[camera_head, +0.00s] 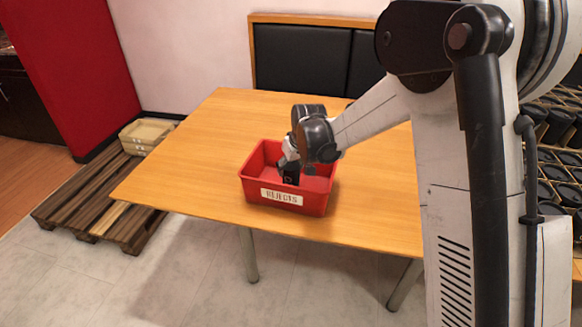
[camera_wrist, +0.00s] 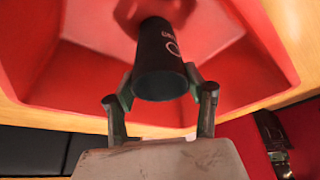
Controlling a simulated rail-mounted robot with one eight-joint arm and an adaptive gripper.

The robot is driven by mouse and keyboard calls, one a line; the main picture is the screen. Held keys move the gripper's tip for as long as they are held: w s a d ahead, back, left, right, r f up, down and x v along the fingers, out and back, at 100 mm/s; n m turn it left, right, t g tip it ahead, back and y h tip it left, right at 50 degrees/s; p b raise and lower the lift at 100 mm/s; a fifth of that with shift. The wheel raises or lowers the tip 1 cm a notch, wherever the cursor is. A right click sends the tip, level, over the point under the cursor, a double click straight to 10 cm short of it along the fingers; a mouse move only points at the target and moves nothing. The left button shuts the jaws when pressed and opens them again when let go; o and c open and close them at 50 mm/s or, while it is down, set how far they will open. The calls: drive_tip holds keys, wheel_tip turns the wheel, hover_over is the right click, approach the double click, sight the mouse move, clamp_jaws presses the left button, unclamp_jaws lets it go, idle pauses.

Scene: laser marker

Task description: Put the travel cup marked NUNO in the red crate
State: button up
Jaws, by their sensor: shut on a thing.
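A dark travel cup (camera_wrist: 162,62) with a white ring mark and small white lettering, too small to read surely, is in my gripper (camera_wrist: 160,88). The two fingers close on its sides near the end closest to the wrist camera. In the head view my gripper (camera_head: 289,166) points down into the red crate (camera_head: 316,201), and the dark cup (camera_head: 290,178) shows just below it, within the crate's walls. The crate also fills much of the wrist view (camera_wrist: 60,75). I cannot tell whether the cup touches the crate's floor.
The crate has a white label reading REJECTS (camera_head: 281,196) and stands near the front edge of the wooden table (camera_head: 200,150). The tabletop around it is clear. A dark bench (camera_head: 300,60) stands behind. A pallet (camera_head: 100,200) is at left, and racks of dark cups (camera_head: 560,150) at right.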

drive_tip(key=shift+f, duration=0.1)
drive_tip(key=o, duration=0.7)
drive_tip(key=shift+o, duration=0.2)
drive_tip(key=shift+r, duration=0.2)
drive_tip(key=p+v, duration=0.1)
drive_tip(key=v, duration=1.1)
drive_tip(key=s+d+r+m+t, duration=0.1)
drive_tip(key=s+d+r, duration=0.4)
drive_tip(key=s, duration=0.2)
drive_tip(key=s+d+r+m+t, duration=0.1)
drive_tip(key=s+d+r+m, duration=0.1)
drive_tip(key=s+d+r, duration=0.45)
drive_tip(key=s+d+f+m+h, duration=0.1)
drive_tip(key=s+d+f, duration=0.1)
drive_tip(key=s, duration=0.7)
drive_tip(key=s+d+f+m+t+h, duration=0.1)
drive_tip(key=s+d, duration=0.4)
drive_tip(key=s, duration=0.5)
drive_tip(key=shift+s+f+m, duration=0.3)
drive_tip(key=shift+f+m, duration=0.1)
drive_tip(key=shift+f, duration=0.05)
